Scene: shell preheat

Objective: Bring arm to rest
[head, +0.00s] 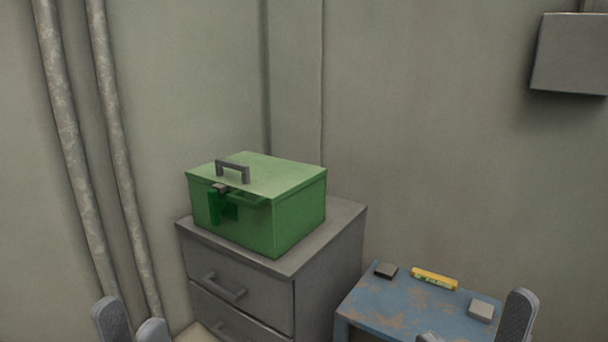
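My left gripper (131,322) shows at the bottom left edge. Its two grey fingertips stand apart with nothing visible between them. My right gripper (474,326) shows at the bottom right, in front of the blue table (385,311). Its fingertips are wide apart, and one barely rises above the frame edge. No object shows between them. The rest of both grippers and both arms is out of frame.
A closed green box (295,211) with a grey top handle stands on a grey drawer cabinet (245,277). The worn blue table holds a dark block (386,270), a yellow level-like bar (434,279) and a grey block (481,311). Pipes (75,150) run down the left wall.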

